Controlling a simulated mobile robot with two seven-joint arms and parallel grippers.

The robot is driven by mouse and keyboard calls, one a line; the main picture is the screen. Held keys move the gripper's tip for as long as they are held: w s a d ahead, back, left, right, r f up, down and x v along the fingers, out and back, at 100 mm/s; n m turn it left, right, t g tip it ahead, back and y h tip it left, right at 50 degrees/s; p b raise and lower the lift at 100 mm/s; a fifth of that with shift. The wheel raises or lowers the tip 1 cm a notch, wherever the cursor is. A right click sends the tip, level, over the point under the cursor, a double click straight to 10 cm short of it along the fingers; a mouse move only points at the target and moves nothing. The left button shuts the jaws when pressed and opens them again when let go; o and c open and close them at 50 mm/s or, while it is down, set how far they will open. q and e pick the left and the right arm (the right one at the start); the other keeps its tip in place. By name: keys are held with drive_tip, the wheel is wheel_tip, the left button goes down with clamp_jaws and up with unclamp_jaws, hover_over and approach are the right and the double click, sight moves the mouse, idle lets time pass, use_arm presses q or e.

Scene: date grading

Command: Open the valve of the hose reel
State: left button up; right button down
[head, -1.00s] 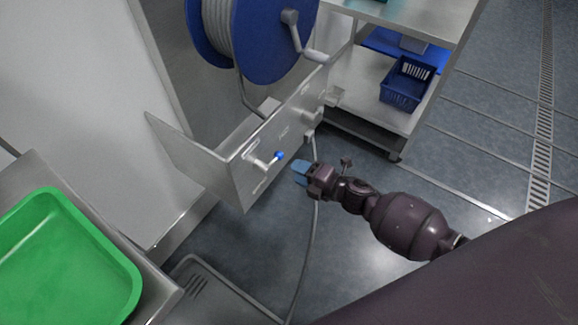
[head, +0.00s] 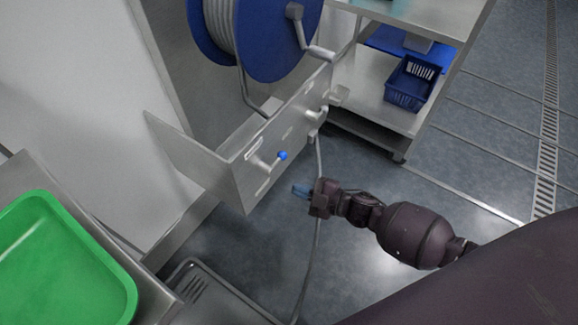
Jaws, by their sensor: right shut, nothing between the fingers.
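The hose reel (head: 262,40) has a blue drum wound with grey hose and stands at the top centre of the head view. Below it is a steel panel (head: 229,183) with a valve lever (head: 262,162) that ends in a blue knob (head: 282,155). A second grey fitting (head: 314,115) sits further right on the panel. My left gripper is out of view.
A steel shelf cart (head: 385,123) with a blue basket (head: 411,84) stands at the upper right. A green tray (head: 130,283) lies on a steel table at the lower left. A grey hose (head: 318,235) hangs down to the floor near my right gripper.

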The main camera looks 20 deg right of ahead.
wheel_tip(320, 180, down, 9)
drive_tip(key=a+m+t+y+b, duration=0.1)
drive_tip(key=m+t+y+b, duration=0.35)
drive_tip(key=m, duration=2.25)
drive_tip(key=w+d+f+m+t+b, duration=0.25)
drive_tip(key=d+m+b, duration=0.45)
drive_tip(key=m, duration=1)
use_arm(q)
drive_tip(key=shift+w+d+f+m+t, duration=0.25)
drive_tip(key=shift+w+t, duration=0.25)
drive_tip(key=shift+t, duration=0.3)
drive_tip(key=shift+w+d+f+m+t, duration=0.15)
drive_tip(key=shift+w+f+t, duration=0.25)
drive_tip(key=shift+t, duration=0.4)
use_arm(e)
drive_tip(key=s+d+r+x, duration=0.1)
drive_tip(key=r+x, duration=0.1)
drive_tip(key=x, duration=1)
drive_tip(key=shift+r, duration=0.35)
